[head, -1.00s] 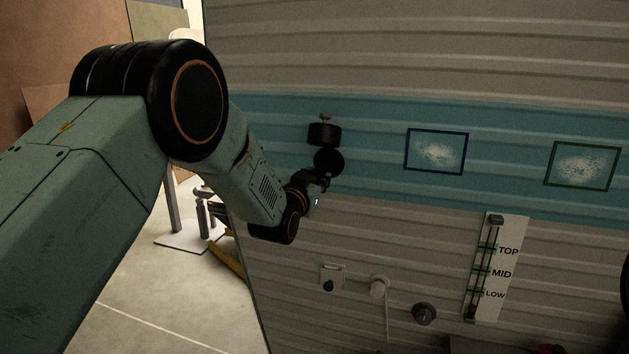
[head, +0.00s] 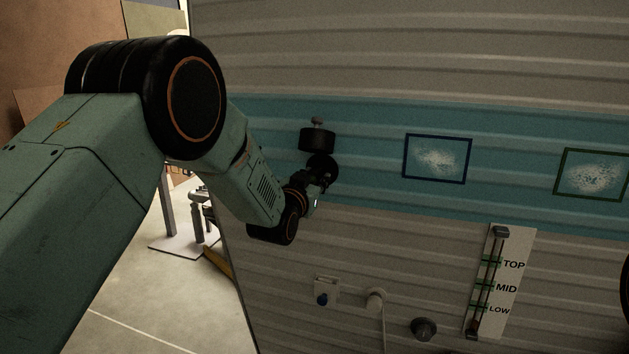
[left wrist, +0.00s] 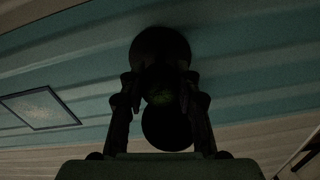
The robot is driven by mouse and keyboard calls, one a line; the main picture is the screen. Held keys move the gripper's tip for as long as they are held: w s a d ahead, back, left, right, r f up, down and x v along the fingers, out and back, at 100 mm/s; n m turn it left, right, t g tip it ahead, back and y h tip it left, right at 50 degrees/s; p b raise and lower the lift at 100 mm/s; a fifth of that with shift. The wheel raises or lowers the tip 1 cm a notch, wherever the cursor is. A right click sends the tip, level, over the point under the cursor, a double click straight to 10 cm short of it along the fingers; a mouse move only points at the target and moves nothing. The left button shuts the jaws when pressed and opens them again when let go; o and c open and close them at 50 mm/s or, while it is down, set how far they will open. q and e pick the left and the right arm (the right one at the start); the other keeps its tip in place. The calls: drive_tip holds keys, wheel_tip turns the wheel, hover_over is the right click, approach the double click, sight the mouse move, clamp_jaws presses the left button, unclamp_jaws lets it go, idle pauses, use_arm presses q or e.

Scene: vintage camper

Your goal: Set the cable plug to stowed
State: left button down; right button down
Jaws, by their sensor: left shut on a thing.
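My left gripper (head: 325,177) is at the dark round fitting on the camper wall. Its two fingers (left wrist: 160,96) are closed around a dark piece in the left wrist view. A black cylinder (head: 317,139) with a small grey knob on top sits just above the gripper. A black round disc (head: 321,163) lies between the cylinder and the fingers. The left wrist view shows one dark disc (left wrist: 160,47) beyond the fingertips and another (left wrist: 168,128) between the fingers. It is too dark to tell which part is the cable plug. My right gripper is not seen.
Below on the ribbed wall are a small plate with a blue part (head: 323,297), a pale fitting with a hanging cord (head: 375,298), a grey knob (head: 424,328) and a slider panel (head: 498,282) marked TOP, MID, LOW. Framed panels (head: 437,158) hang to the right.

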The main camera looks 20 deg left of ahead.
use_arm(q)
drive_tip(key=shift+r, duration=0.2)
drive_tip(key=c, duration=1.3)
unclamp_jaws()
drive_tip(key=o, duration=0.4)
drive_tip(key=shift+s, duration=0.25)
drive_tip(key=shift+c, duration=0.2)
drive_tip(key=shift+w+f, duration=0.15)
drive_tip(key=shift+f, duration=0.05)
drive_tip(key=s, duration=1.2)
drive_tip(key=shift+a, duration=0.2)
